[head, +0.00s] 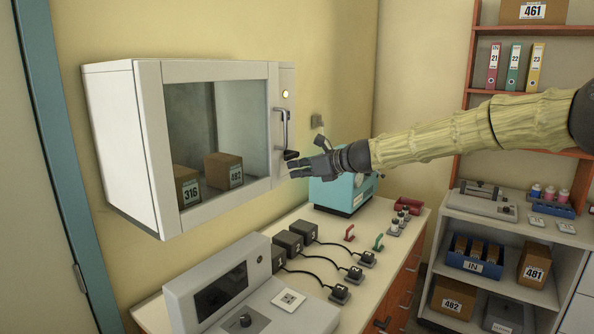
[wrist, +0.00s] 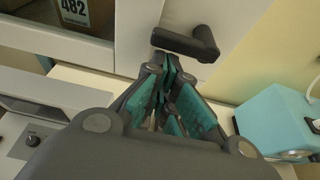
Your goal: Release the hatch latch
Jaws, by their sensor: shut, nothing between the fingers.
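The white incubator (head: 155,72) hangs on the wall with its glass hatch (head: 218,125) shut. A dark vertical handle (head: 281,128) is on the hatch's right side, and a short black lever (head: 291,155), which looks like the latch, sits at its lower end. In the wrist view the black lever (wrist: 184,43) lies just beyond my fingertips. My gripper (head: 291,171) is shut and empty, just below the lever in the head view. It shows in the wrist view (wrist: 170,62) with its teal pads together. I cannot tell whether the fingertips touch the lever.
Boxes 316 (head: 187,187) and 482 (head: 224,171) stand inside the incubator. Below are a counter (head: 290,222) with several dark blocks and cables, a teal device (head: 342,194) under my gripper, and a grey instrument (head: 222,290). A shelf unit (head: 470,215) stands at right.

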